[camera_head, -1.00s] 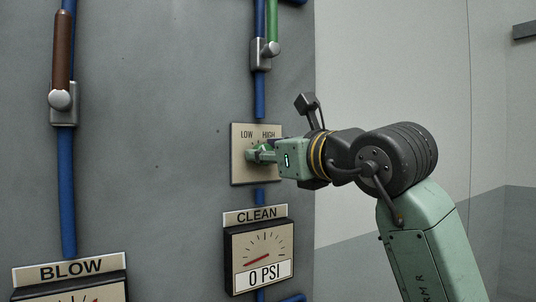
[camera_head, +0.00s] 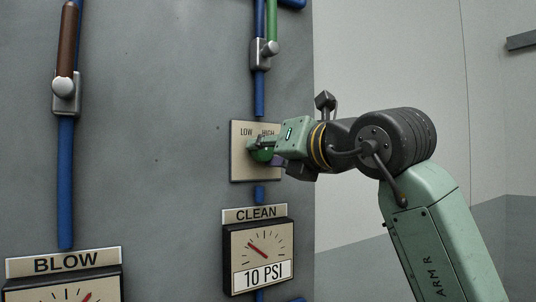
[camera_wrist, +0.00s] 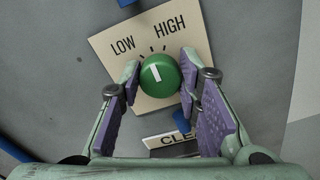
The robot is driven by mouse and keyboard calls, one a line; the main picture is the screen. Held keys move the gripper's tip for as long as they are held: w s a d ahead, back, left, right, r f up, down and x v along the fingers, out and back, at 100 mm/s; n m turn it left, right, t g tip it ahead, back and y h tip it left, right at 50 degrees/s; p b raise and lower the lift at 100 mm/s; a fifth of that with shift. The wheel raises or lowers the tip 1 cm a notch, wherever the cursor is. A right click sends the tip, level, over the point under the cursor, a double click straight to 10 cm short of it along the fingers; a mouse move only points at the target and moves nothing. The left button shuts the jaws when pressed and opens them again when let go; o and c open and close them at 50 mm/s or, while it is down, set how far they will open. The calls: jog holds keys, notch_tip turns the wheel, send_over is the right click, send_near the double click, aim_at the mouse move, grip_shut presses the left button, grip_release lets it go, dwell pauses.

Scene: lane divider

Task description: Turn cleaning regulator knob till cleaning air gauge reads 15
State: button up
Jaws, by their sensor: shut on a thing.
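The cleaning regulator knob is a round green knob (camera_wrist: 160,75) with a white pointer line, on a beige plate (camera_head: 241,172) marked LOW and HIGH. It also shows in the head view (camera_head: 262,154), partly covered by my gripper (camera_head: 258,148). In the wrist view my gripper (camera_wrist: 160,82) has its purple-padded fingers on both sides of the knob, shut on it. The white line points up and slightly left, between LOW and HIGH. The CLEAN gauge (camera_head: 280,240) below reads 10 PSI, with its red needle pointing up-left.
A BLOW gauge (camera_head: 110,281) stands at lower left, partly cut off. Blue pipes (camera_head: 67,180) run down the grey panel. A lever valve (camera_head: 66,88) with a brown handle is at left, and one with a green handle (camera_head: 271,28) is above the plate.

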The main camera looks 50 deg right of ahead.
dwell(0.4)
jog(key=o, duration=1.1)
jog(key=shift+o, duration=0.2)
jog(key=shift+s, duration=0.1)
jog(key=v, duration=1.2)
